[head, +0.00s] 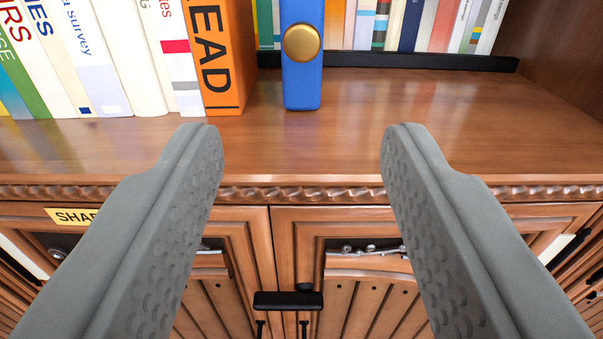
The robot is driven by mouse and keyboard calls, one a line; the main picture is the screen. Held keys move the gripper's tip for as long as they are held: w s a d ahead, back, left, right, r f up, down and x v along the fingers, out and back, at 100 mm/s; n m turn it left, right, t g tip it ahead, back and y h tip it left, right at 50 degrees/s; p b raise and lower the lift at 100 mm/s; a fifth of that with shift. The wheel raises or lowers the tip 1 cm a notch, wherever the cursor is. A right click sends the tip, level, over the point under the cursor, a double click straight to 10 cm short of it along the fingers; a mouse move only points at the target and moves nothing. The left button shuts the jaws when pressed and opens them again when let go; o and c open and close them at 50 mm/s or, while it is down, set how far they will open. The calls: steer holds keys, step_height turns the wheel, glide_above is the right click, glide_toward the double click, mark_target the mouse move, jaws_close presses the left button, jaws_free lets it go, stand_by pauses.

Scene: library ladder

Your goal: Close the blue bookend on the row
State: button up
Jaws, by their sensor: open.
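The blue bookend (302,83) stands upright on the wooden shelf, with a round brass knob (302,42) on its front face. Its top is cut off by the picture's upper edge. The row of books (105,60) stands to its left, ending in a thick orange book (216,60) marked READ. A gap of bare shelf lies between the orange book and the bookend. My gripper (302,140) is open and empty. Its two grey fingers are wide apart in front of the shelf edge, and the bookend lies beyond them, between their lines.
Bare shelf (440,120) lies right of the bookend. A second row of books (420,25) stands behind a black strip (430,61). A dark wood side wall (565,45) closes the right. Below are cabinet doors with a black handle (288,301) and a yellow label (72,216).

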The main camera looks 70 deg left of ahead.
mark_target(299, 41)
steer(key=x, duration=1.5)
stand_by(0.4)
jaws_close()
steer(key=shift+s, duration=0.1)
